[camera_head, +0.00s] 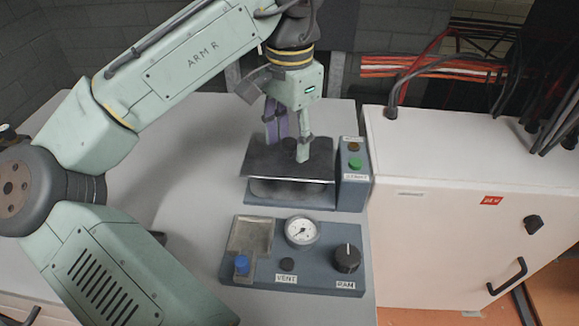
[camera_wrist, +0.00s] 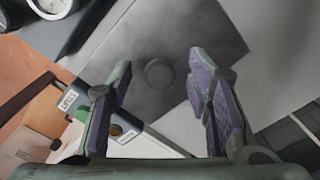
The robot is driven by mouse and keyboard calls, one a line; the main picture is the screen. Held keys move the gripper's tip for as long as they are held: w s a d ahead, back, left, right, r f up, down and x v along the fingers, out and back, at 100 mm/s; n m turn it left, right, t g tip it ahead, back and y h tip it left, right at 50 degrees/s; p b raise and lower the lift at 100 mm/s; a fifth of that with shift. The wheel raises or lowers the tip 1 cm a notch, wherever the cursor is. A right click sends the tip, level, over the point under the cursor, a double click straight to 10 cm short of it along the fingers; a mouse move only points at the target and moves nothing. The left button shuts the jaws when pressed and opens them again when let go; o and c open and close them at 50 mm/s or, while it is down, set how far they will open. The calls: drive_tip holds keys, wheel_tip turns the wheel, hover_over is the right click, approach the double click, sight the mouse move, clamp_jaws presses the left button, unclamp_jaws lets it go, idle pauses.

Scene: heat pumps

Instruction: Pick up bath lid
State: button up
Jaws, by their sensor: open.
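The bath lid is a dark flat plate (camera_head: 275,158) lying over a grey-blue bath unit (camera_head: 275,199) on the table. In the wrist view the lid (camera_wrist: 195,35) is a dark square with a round grey knob (camera_wrist: 159,73) at its middle. My gripper (camera_head: 290,138) is above the lid, pointing down, its fingers spread apart and empty. In the wrist view my gripper (camera_wrist: 161,82) has its purple-padded fingers on either side of the knob in the picture. The gap in height between fingertips and knob is hard to judge. In the head view the fingers hide the knob.
A control box with a green button (camera_head: 355,164) stands at the lid's right edge. A panel with a gauge (camera_head: 302,231), a black dial (camera_head: 347,258) and a blue cap (camera_head: 242,264) lies in front. A white cabinet (camera_head: 450,210) stands right. The table's left is mostly clear.

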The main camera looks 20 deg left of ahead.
drive_tip(key=shift+f, duration=0.55)
drive_tip(key=shift+r, duration=0.1)
clamp_jaws()
